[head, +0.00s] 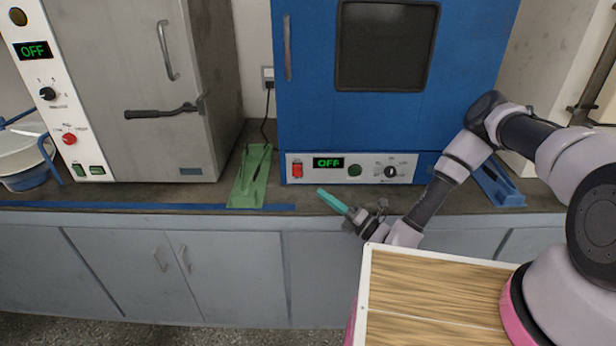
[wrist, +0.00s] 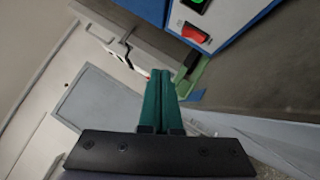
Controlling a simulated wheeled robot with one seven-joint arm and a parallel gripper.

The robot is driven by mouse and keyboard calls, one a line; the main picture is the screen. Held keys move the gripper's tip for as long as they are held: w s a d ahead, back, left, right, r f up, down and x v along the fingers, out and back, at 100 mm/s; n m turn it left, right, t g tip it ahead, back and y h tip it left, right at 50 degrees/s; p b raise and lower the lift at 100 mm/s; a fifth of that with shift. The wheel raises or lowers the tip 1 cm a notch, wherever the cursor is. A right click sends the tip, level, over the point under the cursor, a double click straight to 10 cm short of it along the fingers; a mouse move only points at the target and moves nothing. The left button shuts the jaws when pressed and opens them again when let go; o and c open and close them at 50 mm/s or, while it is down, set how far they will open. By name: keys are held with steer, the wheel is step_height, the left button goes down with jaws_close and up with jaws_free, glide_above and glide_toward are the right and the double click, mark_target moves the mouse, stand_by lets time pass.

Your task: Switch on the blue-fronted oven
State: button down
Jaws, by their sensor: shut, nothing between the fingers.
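The blue-fronted oven (head: 455,60) stands on the counter at centre right in the head view. Its control panel (head: 350,168) has a red rocker switch (head: 297,169) at the left, a display reading OFF in green, a green button (head: 355,170) and a dark knob (head: 390,172). The red switch also shows in the wrist view (wrist: 194,33). My gripper (head: 322,192) has teal fingers, shut and empty. It is in front of the oven, below the panel and to the right of the switch, apart from it. In the wrist view the closed fingers (wrist: 163,80) point toward the counter side.
A grey oven (head: 110,90) with a white panel, also reading OFF, stands at the left. A green tray-like piece (head: 250,175) lies between the ovens, and a blue one (head: 497,185) lies at the right. A white bowl (head: 22,160) is at far left.

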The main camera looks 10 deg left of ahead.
steer(key=shift+s+d+f+m+t+h, duration=0.2)
steer(key=shift+f+m+t+h, duration=0.25)
steer(key=shift+f+m, duration=0.35)
steer(key=shift+s+d+f+m+t+h, duration=0.15)
steer(key=shift+f+m+t+h, duration=0.2)
steer(key=shift+f+m+t, duration=0.45)
steer(key=shift+a+f, duration=0.1)
steer(key=shift+a, duration=0.05)
glide_toward(294, 168)
steer(key=a, duration=0.4)
steer(key=shift+s+a+r, duration=0.25)
steer(key=shift+a, duration=0.05)
steer(key=shift+w+a+r, duration=0.1)
steer(key=shift+w+r, duration=0.1)
steer(key=shift+w, duration=0.35)
steer(key=shift+w+r, duration=0.2)
steer(key=shift+w, duration=0.35)
steer(key=shift+w+a+r, duration=0.15)
steer(key=shift+w+r, duration=0.05)
steer(key=shift+w, duration=0.35)
steer(key=shift+w+r+h, duration=0.3)
steer(key=shift+f, duration=0.1)
steer(key=shift+s, duration=0.1)
